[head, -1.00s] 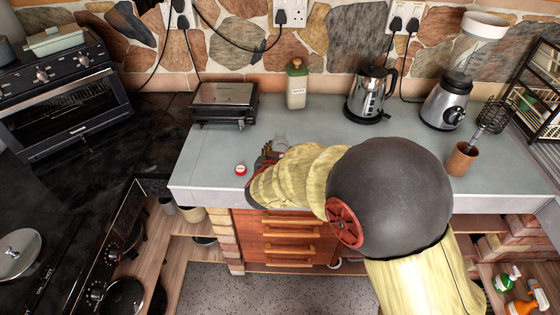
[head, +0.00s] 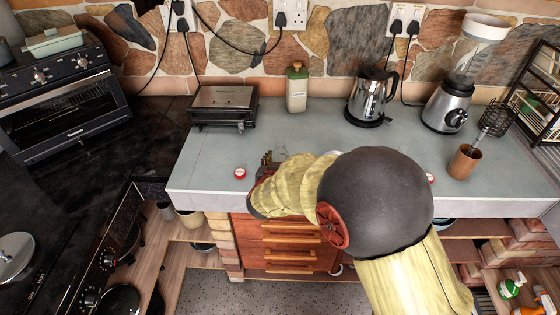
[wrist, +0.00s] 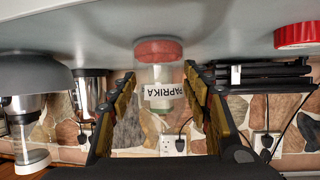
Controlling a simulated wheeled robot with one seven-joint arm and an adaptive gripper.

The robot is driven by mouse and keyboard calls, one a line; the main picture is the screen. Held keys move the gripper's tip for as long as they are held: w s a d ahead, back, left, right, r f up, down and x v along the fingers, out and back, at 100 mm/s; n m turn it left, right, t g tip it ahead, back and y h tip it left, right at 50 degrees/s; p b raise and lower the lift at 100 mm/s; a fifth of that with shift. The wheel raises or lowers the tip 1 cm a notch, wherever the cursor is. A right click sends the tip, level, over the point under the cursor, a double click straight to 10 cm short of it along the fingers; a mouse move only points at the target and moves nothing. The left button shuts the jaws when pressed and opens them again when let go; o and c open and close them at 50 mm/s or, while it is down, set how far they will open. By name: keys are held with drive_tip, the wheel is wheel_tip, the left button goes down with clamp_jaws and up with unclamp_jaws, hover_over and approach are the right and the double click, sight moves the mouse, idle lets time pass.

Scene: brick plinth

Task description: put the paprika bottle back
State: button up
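The paprika bottle (wrist: 160,75) shows upside down in the wrist view, which is inverted. It is clear, with red at the countertop end and a white label. It stands between the fingertips of my gripper (wrist: 160,70). A narrow gap shows at its left side; contact at the right is unclear. My gripper looks open around it. In the head view my gripper (head: 266,160) is low over the front of the counter, and my arm hides most of it. The bottle cannot be made out clearly there.
A red lid-like item (head: 240,173) lies left of my gripper on the grey counter (head: 210,165). A contact grill (head: 223,105), a green-capped bottle (head: 296,90), a kettle (head: 370,98) and a blender (head: 447,105) stand behind. The counter between is mostly clear.

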drive_tip(key=shift+o, duration=1.2)
drive_tip(key=shift+r, duration=0.15)
drive_tip(key=shift+s+r, duration=0.15)
drive_tip(key=shift+s, duration=0.05)
drive_tip(key=p+v, duration=0.4)
drive_tip(key=v, duration=0.7)
drive_tip(key=shift+s, duration=0.3)
drive_tip(key=s+d+r+n+g+y, duration=0.1)
drive_tip(key=s+r+y, duration=0.15)
drive_tip(key=r, duration=0.45)
drive_tip(key=s+d+r+n+g+y, duration=0.1)
drive_tip(key=d+r+y, duration=0.15)
drive_tip(key=r, duration=0.35)
drive_tip(key=s+d+r+g+h, duration=0.1)
drive_tip(key=s+d+g, duration=0.1)
drive_tip(key=s+d, duration=0.6)
drive_tip(key=s+d+r+g+h, duration=0.1)
drive_tip(key=s+d+g+h, duration=0.1)
drive_tip(key=s+d, duration=0.7)
drive_tip(key=s+g, duration=0.1)
drive_tip(key=s, duration=0.5)
drive_tip(key=shift+s+d+g, duration=0.3)
drive_tip(key=shift+s, duration=0.05)
